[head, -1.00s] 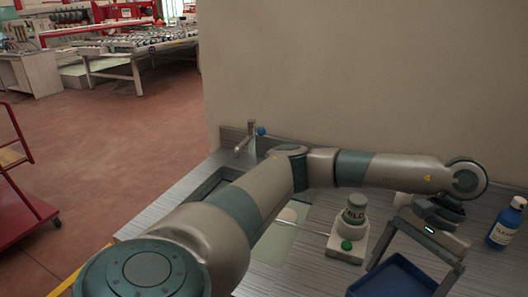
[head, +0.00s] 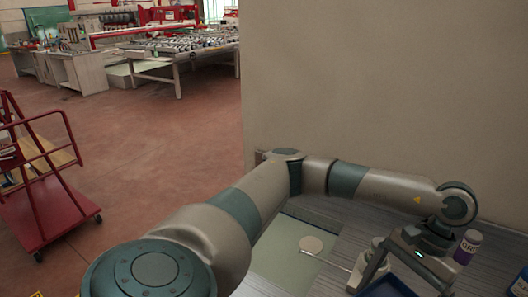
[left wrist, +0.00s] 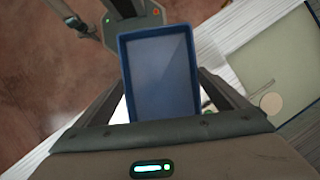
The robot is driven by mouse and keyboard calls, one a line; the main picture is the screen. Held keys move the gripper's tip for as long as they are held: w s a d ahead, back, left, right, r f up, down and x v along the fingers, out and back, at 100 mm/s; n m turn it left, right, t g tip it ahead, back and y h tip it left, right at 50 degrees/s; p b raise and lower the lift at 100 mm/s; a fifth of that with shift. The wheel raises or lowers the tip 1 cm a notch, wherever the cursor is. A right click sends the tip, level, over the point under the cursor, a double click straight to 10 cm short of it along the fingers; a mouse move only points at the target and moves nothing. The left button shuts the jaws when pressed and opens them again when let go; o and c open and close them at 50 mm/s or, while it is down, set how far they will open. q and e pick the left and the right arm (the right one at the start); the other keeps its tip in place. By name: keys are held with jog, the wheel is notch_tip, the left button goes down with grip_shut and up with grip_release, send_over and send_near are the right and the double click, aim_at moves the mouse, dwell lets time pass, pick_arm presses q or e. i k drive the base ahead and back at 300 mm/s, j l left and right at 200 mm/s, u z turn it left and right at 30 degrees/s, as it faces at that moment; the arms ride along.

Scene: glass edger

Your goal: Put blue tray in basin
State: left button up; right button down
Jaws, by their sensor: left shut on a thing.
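The blue tray (head: 388,287) is at the lower right of the head view, cut off by the bottom edge. My left gripper (head: 408,274) is shut on it. In the left wrist view the blue tray (left wrist: 160,78) lies between the two fingers, its flat inside facing the camera and empty. The fingers hold it near its end closest to the palm. I cannot make out the basin in the head view; my left arm covers that stretch of the counter. My right gripper is not in view.
A pale green panel (head: 270,262) with a round pale disc (head: 311,245) lies on the counter. A bottle with a purple label (head: 467,247) stands beside my gripper. A wall (head: 400,90) rises behind the counter. A red cart (head: 50,205) stands on the floor at left.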

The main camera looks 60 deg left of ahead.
aim_at(256, 259)
jog(key=u, duration=0.35)
jog(key=l+u, duration=0.15)
jog(key=u, duration=0.55)
